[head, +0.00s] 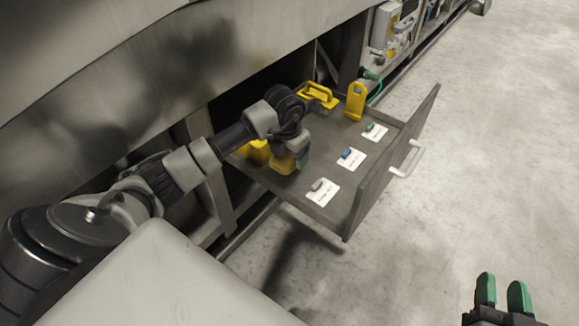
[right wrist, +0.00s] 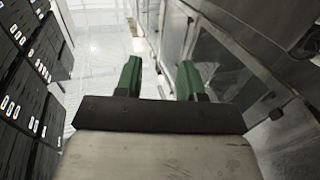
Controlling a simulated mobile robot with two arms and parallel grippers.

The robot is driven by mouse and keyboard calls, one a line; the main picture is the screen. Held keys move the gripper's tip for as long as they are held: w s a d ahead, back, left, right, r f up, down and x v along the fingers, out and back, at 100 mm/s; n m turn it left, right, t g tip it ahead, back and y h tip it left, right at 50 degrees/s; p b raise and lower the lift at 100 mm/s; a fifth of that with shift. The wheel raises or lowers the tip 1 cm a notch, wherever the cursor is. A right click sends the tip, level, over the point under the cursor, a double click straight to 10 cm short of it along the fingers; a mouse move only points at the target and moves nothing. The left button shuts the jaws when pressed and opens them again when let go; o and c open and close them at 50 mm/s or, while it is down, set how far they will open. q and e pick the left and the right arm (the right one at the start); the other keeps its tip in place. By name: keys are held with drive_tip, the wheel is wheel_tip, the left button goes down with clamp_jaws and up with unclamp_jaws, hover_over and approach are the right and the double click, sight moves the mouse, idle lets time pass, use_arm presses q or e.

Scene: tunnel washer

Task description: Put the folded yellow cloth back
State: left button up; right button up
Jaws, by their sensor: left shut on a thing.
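My left gripper (head: 296,156) is down inside an open drawer, on its left side, and is shut on a yellow thing that looks like the folded yellow cloth (head: 282,165). The gripper hides part of it, and I cannot tell if it touches the drawer floor. Another yellow piece (head: 256,151) shows just behind and left of it. The grey drawer (head: 345,212) is pulled out from under the machine. My right gripper (head: 502,292) is over the floor at the lower right, fingers apart and empty; it also shows in the right wrist view (right wrist: 157,80).
The drawer holds a yellow handled object (head: 318,95), an upright yellow piece (head: 355,101) and white cards with a green (head: 370,127), a blue (head: 347,153) and a grey item (head: 317,185). The drawer front has a white handle (head: 406,160). The floor at right is clear.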

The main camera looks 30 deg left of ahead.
sight(290, 163)
use_arm(q)
wheel_tip(290, 163, down, 3)
drive_tip(key=shift+f+b, duration=0.2)
drive_tip(key=shift+b, duration=0.45)
drive_tip(key=shift+f, duration=0.3)
use_arm(e)
drive_tip(key=shift+s+a+r+t+y, duration=0.1)
drive_tip(key=shift+r+t+y, duration=0.2)
drive_tip(key=shift+r+t, duration=0.4)
drive_tip(key=shift+s+a+r+t+y, duration=0.15)
drive_tip(key=shift+r+t+y, duration=0.15)
drive_tip(key=shift+r+t, duration=0.45)
drive_tip(key=shift+s+a+r+t+y, duration=0.1)
drive_tip(key=shift+r+t+y, duration=0.2)
drive_tip(key=shift+r+t, duration=0.4)
use_arm(q)
drive_tip(key=shift+f, duration=0.15)
use_arm(e)
drive_tip(key=shift+r, duration=0.2)
use_arm(q)
drive_tip(key=o, duration=0.9)
use_arm(e)
drive_tip(key=shift+r, duration=0.1)
